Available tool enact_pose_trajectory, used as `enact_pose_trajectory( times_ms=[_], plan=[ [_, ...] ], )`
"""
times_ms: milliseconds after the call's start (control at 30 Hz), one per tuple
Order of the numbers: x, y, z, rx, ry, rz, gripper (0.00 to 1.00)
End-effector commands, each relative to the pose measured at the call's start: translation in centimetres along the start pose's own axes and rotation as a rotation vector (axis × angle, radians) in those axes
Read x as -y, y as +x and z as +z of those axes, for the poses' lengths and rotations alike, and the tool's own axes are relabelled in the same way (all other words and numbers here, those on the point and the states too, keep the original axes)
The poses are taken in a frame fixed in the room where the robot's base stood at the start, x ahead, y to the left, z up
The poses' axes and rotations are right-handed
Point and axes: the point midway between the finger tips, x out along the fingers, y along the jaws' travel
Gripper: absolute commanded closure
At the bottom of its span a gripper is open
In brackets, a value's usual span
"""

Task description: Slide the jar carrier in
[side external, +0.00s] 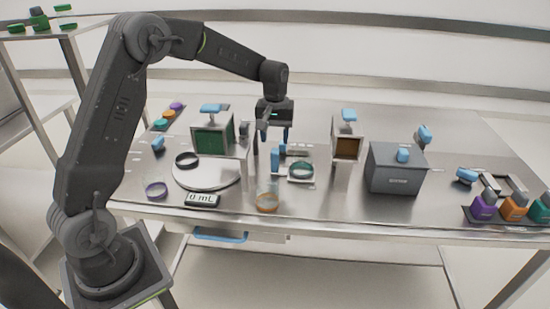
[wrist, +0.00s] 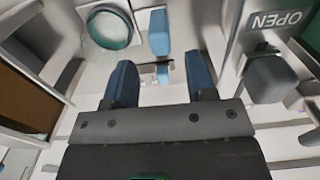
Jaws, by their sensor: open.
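The jar carrier (side external: 301,179) is a small pale tray in the middle of the table, with an upright blue handle (side external: 275,160) at its left side. A clear jar with a dark green ring (side external: 301,168) sits on it. In the wrist view the jar (wrist: 108,28) is at upper left, beside the blue handle (wrist: 158,32). My gripper (side external: 275,135) points down above and behind the handle. Its blue fingers are apart, with nothing between them in the wrist view (wrist: 161,75). The handle lies beyond the fingertips and is not touched.
A green-windowed housing (side external: 213,135) stands to the left and a brown-windowed one (side external: 347,147) to the right. A grey box (side external: 395,170) is farther right. A round white plate (side external: 205,175), a display (side external: 202,200) and an orange-ringed jar (side external: 267,203) are near the front.

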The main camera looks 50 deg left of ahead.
Motion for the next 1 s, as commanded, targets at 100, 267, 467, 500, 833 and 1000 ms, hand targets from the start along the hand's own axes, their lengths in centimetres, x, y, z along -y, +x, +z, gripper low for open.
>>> enact_pose_trajectory(
  times_ms=[100,267,467,500,833,1000],
  plan=[
    [0.0,2.6,0.1,0.003,0.001,-0.002,0.49],
    [0.0,5.4,0.1,0.003,0.001,-0.002,0.49],
    [0.0,7.3,0.0,0.000,0.001,0.000,0.49],
    [0.0,7.5,0.0,-0.001,0.001,0.000,0.49],
    [0.0,7.7,0.0,-0.001,0.001,0.001,0.50],
    [0.0,7.7,0.0,-0.001,0.001,0.001,0.66]
  ],
)
